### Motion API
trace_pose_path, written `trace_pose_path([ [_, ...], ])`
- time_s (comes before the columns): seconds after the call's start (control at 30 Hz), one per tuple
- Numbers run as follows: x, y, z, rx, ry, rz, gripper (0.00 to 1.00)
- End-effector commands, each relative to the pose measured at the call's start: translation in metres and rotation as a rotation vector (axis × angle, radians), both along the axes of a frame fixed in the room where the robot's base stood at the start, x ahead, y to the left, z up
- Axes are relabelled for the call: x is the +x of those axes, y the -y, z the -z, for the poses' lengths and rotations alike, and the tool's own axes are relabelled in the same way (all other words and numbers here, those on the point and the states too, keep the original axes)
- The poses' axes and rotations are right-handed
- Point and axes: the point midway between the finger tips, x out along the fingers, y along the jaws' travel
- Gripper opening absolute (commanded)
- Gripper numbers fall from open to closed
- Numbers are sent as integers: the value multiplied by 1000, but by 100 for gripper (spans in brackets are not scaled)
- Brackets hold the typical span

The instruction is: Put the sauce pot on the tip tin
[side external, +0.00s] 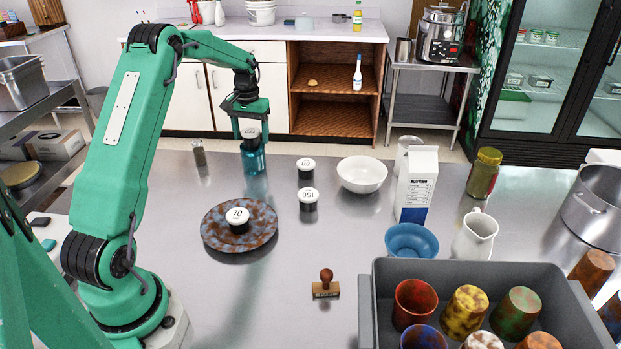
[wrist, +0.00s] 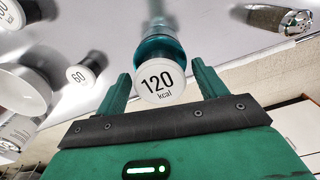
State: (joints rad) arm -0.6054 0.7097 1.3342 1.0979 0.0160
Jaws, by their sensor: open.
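A small sauce pot with a white lid reading "120 kcal" (wrist: 157,84) is between the spread fingers of my gripper (wrist: 161,82). In the side view, its white lid (side external: 250,132) shows between my gripper's fingers (side external: 251,138). A teal cylinder, seemingly the tip tin (side external: 254,162), stands upright directly below, and the pot appears to rest on its top. In the wrist view the teal tin (wrist: 160,48) shows behind the lid. My gripper is open, with small gaps beside the lid. The exact contact between pot and tin is partly hidden.
Other lidded pots stand nearby: "60" (side external: 306,168), "150" (side external: 309,199), and "70" (side external: 238,220) on a rusty-looking plate (side external: 212,232). A shaker (side external: 199,154) stands left of the tin. A white bowl (side external: 362,175), a carton (side external: 416,185) and a grey crate (side external: 368,310) are rightward.

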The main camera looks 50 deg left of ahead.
Motion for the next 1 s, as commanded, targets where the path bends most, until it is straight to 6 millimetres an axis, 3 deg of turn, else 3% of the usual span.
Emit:
trace_pose_path([
  [0.37, 0, 0, -23, 1, 2, 0, 71],
  [0.8, 1, -1, -93, 2, 3, 0, 71],
  [1.0, 1, 0, -115, 1, 2, 0, 71],
])
